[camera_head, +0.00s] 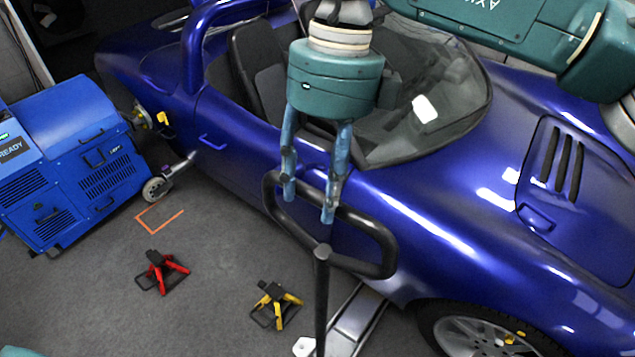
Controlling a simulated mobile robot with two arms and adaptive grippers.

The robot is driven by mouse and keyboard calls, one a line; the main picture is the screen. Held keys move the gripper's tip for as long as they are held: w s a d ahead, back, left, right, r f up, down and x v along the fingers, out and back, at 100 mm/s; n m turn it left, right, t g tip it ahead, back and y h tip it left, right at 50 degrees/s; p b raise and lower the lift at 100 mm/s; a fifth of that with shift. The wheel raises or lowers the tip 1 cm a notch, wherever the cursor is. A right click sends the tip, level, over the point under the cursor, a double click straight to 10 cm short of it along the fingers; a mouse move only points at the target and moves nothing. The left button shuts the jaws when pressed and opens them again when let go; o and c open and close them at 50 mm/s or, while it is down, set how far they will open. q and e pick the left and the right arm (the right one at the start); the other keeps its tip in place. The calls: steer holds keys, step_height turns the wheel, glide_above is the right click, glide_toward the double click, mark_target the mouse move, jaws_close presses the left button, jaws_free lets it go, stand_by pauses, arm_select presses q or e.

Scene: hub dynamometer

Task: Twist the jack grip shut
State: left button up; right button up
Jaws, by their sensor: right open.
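The jack grip is a black closed loop handle (381,238) on a dark upright post (321,300), at the centre in front of the blue car. My right gripper (308,206) hangs down over the loop with its two blue fingers open and apart. The fingertips overlap the upper left part of the loop in the picture. I cannot tell whether they touch it, and nothing shows held between them. The post runs down to a grey metal jack body (357,322) beside the car. My left gripper is not in view.
The blue car (430,240) fills the middle and right, close behind the loop. A blue machine (75,170) stands at the left. A red jack stand (160,272) and a yellow jack stand (276,303) sit on the grey floor. The floor between machine and car is mostly clear.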

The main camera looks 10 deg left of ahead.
step_height(320, 180, up, 12)
steer(key=w+d, duration=0.1)
steer(key=w, duration=0.1)
steer(key=shift+f, duration=0.1)
